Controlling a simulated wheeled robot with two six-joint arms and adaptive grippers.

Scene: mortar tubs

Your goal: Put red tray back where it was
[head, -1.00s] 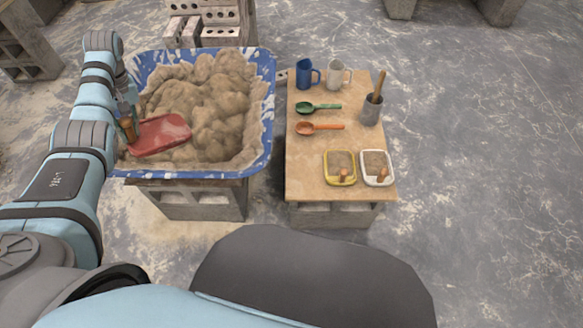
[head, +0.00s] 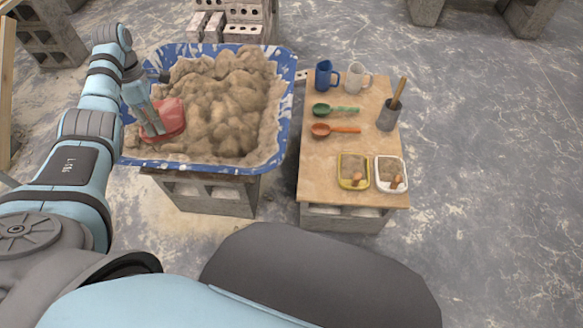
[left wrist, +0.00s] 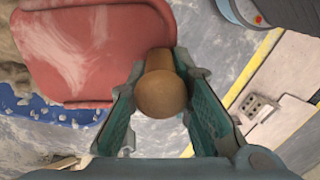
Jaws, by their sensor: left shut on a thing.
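The red tray (head: 174,116), a flat scoop with a brown handle, is over the left side of the blue tub (head: 285,110) of sand-coloured mortar (head: 235,105). My left gripper (head: 153,130) is shut on the tray's handle and partly hides the tray in the head view. In the left wrist view the red tray (left wrist: 95,50) fills the upper left, with whitish smears on its surface. Its brown handle (left wrist: 162,95) lies between the two fingers of my left gripper (left wrist: 160,75). Whether the tray touches the mortar cannot be told. My right gripper is not in view.
A wooden board (head: 325,180) on a block stands right of the tub. It bears a blue mug (head: 325,74), a white mug (head: 355,77), a green spoon (head: 322,110), an orange spoon (head: 322,130), a grey pot (head: 387,117), a yellow tray (head: 345,183) and a white tray (head: 378,187).

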